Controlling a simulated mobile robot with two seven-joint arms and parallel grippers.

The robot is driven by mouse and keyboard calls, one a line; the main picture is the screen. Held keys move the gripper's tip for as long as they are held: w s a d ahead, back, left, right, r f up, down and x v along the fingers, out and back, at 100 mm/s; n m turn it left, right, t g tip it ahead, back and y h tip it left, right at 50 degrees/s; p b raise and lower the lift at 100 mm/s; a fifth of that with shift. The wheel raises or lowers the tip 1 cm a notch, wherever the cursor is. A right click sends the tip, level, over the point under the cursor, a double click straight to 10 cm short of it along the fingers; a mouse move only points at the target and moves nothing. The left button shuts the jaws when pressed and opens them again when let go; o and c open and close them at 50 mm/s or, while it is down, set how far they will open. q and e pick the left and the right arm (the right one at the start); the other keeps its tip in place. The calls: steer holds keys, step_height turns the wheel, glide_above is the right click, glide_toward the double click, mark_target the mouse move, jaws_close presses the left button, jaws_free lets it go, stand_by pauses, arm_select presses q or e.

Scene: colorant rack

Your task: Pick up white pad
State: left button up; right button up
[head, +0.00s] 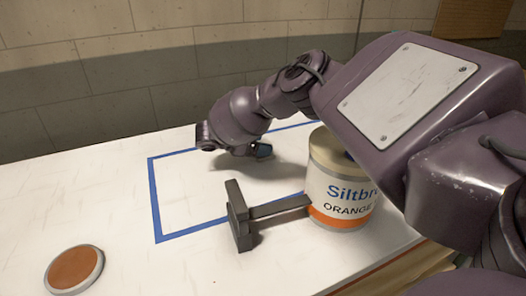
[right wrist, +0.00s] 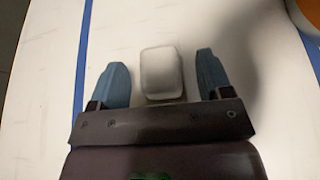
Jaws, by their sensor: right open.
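The white pad (right wrist: 161,72) is a small pale block with rounded corners in the right wrist view. It lies on the white tabletop between the two blue fingers of my right gripper (head: 262,151). The fingers are open, with a gap on each side of the pad, and neither appears to touch it. In the head view the gripper is low over the table inside the blue outline, and I cannot make out the pad there. My left gripper is not in view.
A dark bracket-like piece (head: 240,215) stands in front. A round orange-brown disc (head: 75,268) lies at front left. Blue tape (head: 152,195) outlines a rectangle.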

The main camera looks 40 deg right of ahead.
mark_target(267, 141)
steer(key=shift+x, duration=1.05)
steer(key=shift+d+f, duration=0.1)
steer(key=shift+f, duration=0.05)
steer(key=c, duration=0.8)
steer(key=shift+c, duration=1)
step_height(267, 141, up, 10)
steer(key=shift+f+p, duration=0.1)
steer(key=shift+p, duration=1.1)
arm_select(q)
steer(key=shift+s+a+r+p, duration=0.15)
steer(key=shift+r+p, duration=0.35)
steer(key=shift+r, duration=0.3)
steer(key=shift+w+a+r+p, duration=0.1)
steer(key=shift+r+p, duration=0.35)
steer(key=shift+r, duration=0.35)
arm_select(e)
step_height(267, 141, up, 10)
